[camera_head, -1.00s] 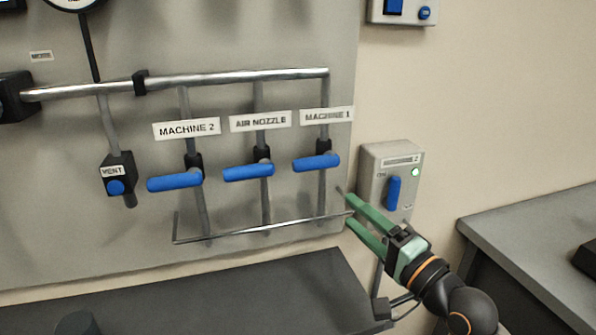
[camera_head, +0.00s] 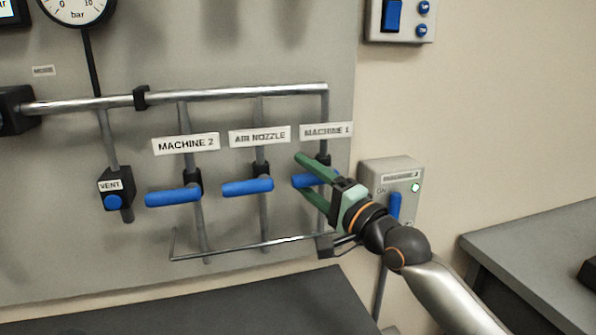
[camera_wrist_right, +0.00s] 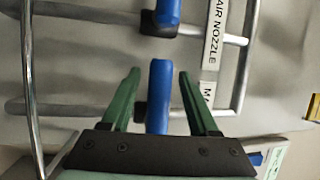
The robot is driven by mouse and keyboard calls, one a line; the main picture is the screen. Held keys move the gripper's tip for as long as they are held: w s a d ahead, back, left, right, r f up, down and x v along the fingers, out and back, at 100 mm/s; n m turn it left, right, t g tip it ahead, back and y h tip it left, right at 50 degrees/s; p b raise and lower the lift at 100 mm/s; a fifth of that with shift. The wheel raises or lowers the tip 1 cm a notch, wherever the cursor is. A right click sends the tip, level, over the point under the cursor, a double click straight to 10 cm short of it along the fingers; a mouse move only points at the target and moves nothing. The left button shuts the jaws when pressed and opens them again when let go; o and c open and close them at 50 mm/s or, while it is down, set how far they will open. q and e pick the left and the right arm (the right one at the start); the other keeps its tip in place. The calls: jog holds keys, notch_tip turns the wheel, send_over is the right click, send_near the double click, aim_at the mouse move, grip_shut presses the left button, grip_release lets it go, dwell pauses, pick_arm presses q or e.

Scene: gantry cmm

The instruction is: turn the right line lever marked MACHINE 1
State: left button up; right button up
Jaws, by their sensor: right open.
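The MACHINE 1 lever (camera_head: 302,180) is a blue handle on the rightmost drop line, lying roughly horizontal below its white MACHINE 1 label (camera_head: 326,130). My right gripper (camera_head: 301,174) is open, with one green finger above the lever and one below it. In the right wrist view the blue lever (camera_wrist_right: 160,88) stands between the two spread fingers (camera_wrist_right: 158,85), with a gap visible on both sides. Part of the lever and its valve body are hidden behind the gripper in the head view. My left gripper is not in view.
The AIR NOZZLE lever (camera_head: 248,187) and MACHINE 2 lever (camera_head: 173,196) are to the left. A thin metal rail (camera_head: 235,247) runs below the levers. A grey switch box (camera_head: 381,172) with a green light is close to the right. A dark bench top (camera_head: 270,305) lies below.

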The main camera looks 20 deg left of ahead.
jog(key=shift+x, duration=1.2)
grip_shut()
dwell(0.6)
